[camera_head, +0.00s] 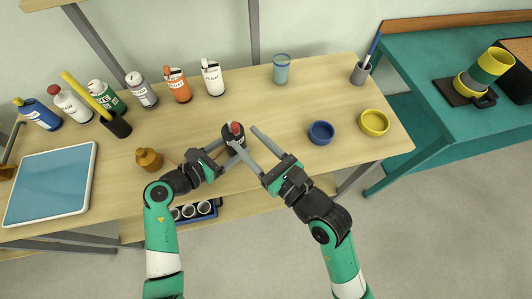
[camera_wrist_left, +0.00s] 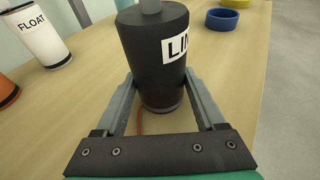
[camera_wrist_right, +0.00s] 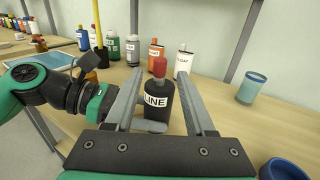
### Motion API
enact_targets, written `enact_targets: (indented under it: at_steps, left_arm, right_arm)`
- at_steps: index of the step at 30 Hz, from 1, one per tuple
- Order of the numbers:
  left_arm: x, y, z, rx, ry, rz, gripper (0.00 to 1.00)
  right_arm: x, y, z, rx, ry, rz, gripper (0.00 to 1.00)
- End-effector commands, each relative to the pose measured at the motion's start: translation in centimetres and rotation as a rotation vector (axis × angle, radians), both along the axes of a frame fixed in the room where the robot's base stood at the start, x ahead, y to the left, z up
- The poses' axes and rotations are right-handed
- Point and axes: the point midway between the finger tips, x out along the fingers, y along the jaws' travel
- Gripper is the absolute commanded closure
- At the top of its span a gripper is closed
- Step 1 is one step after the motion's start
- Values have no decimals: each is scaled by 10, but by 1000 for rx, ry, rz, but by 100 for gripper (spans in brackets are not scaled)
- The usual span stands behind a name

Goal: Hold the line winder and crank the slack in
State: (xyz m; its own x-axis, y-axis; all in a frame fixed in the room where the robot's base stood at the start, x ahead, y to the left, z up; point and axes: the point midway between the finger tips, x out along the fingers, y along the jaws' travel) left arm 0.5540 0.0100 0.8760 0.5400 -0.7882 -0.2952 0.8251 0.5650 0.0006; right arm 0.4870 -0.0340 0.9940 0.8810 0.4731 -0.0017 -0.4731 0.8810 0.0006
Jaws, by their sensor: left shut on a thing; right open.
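The line winder (camera_head: 229,133) is a black cylinder standing upright on the wooden bench, with a red knob on top. In the right wrist view the winder (camera_wrist_right: 158,108) shows a white "LINE" label and the red knob (camera_wrist_right: 160,68). My left gripper (camera_head: 230,150) is shut on its body, with one finger on each side in the left wrist view. A thin orange-red line (camera_wrist_left: 140,122) shows by its base. My right gripper (camera_head: 245,137) is open beside the winder, its fingers pointing toward it and not closed on the knob.
Several bottles, including an orange one (camera_head: 178,88) and a white one (camera_head: 213,80), stand along the back. A blue bowl (camera_head: 321,132), yellow bowl (camera_head: 374,122) and teal cup (camera_head: 281,70) are to the right.

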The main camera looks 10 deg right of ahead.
Motion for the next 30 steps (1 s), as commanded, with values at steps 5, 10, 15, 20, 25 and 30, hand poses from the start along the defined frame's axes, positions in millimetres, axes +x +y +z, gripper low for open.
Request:
enact_targets:
  at_steps: [5, 10, 15, 20, 25, 30]
  left_arm:
    - [0, 0, 0, 0, 0, -1, 60]
    - [0, 0, 0, 0, 2, -1, 60]
    - [0, 0, 0, 0, 2, -1, 60]
    - [0, 0, -1, 0, 2, -1, 60]
    - [0, 0, -1, 0, 2, -1, 60]
    - [0, 0, -1, 0, 1, 0, 60]
  right_arm:
    - [-37, -21, -1, 0, 2, -3, 45]
    - [-56, -31, -1, -1, 2, -2, 45]
    - [-60, -32, 0, -1, 2, 0, 45]
    - [-59, -32, 0, 0, 1, 0, 45]
    - [-59, -32, 0, 7, 5, 0, 45]
    - [-59, -31, -2, 160, 94, 2, 45]
